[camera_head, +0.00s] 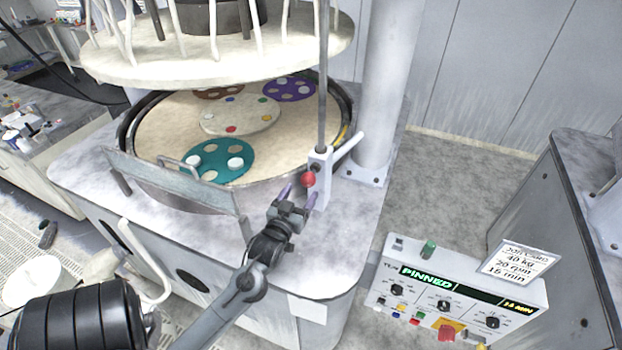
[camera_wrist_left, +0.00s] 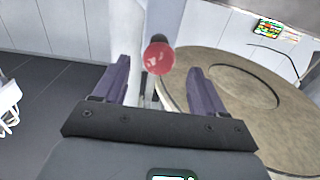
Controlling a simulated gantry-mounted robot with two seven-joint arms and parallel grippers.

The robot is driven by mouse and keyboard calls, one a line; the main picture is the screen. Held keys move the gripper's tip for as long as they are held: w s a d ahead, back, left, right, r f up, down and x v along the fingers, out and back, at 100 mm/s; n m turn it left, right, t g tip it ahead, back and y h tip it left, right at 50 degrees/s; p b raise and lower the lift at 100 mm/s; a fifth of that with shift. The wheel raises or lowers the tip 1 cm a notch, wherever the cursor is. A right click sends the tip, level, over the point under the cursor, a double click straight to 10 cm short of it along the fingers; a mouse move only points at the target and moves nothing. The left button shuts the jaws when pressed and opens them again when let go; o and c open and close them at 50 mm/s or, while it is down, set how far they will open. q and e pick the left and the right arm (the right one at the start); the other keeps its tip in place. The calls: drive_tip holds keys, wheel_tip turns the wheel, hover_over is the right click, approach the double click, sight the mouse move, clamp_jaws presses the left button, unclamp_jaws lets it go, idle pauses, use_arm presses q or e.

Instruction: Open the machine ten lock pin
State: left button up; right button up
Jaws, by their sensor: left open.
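The lock pin shows as a red ball knob (camera_head: 308,180) on a pale bracket (camera_head: 321,168) at the foot of a thin upright rod, by the right rim of the round polishing machine. My left gripper (camera_head: 299,192) is open just in front of the knob. In the left wrist view the knob (camera_wrist_left: 158,56) lies between and slightly beyond the purple fingertips of the left gripper (camera_wrist_left: 159,68), with a gap on both sides. The pin's shaft is hidden behind the knob. My right gripper is not in view.
A control box (camera_head: 455,298) at the lower right has a display reading "PINNED". A large pale upper plate (camera_head: 220,62) hangs over the round platen (camera_head: 165,130) with its coloured discs. A white column (camera_head: 385,90) stands right of the bracket, and a glass guard (camera_head: 170,180) stands at the machine's front.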

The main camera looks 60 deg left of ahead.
sight(315, 168)
use_arm(q)
drive_tip(key=x, duration=0.8)
drive_tip(key=shift+w+p, duration=0.2)
drive_tip(key=shift+p, duration=0.25)
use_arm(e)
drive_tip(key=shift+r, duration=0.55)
use_arm(q)
drive_tip(key=shift+a, duration=0.15)
drive_tip(key=shift+c, duration=0.3)
